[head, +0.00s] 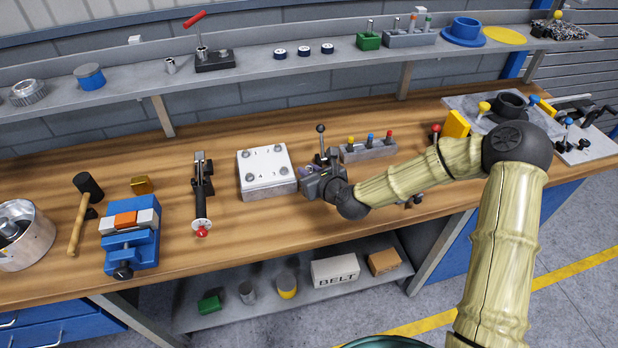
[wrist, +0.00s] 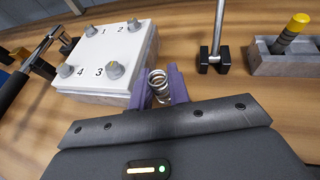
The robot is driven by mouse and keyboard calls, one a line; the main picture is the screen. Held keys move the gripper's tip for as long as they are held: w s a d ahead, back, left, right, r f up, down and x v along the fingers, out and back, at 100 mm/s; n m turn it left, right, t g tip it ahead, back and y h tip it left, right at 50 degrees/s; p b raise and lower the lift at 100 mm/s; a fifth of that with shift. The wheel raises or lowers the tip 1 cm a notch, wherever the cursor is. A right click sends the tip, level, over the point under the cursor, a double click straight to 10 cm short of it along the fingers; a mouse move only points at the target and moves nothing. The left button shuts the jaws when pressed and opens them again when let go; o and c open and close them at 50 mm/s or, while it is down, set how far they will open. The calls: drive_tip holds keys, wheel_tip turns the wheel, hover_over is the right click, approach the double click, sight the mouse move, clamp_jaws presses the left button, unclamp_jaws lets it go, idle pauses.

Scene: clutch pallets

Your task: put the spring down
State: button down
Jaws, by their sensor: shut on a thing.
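A small silver coil spring (wrist: 157,84) is held between the two purple fingers of my gripper (wrist: 160,90) in the wrist view. The fingers are shut on it. Behind it stands a white-topped block (wrist: 105,55) with numbered posts 1 to 4, and the spring appears just in front of its right edge. In the head view my gripper (head: 312,172) is right of the white block (head: 266,164), low over the bench. The spring itself cannot be made out in the head view. I cannot tell whether it touches the bench.
A black-knobbed upright rod (head: 321,145) stands close behind my gripper. A grey holder (head: 368,152) with yellow, blue and red knobs is to the right. A black clamp tool (head: 202,190) lies left of the block. Bare wooden bench (head: 260,230) lies in front.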

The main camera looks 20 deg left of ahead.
sight(310, 167)
wheel_tip(310, 167, up, 7)
drive_tip(key=shift+r, duration=0.1)
drive_tip(key=shift+w, duration=0.15)
idle(0.8)
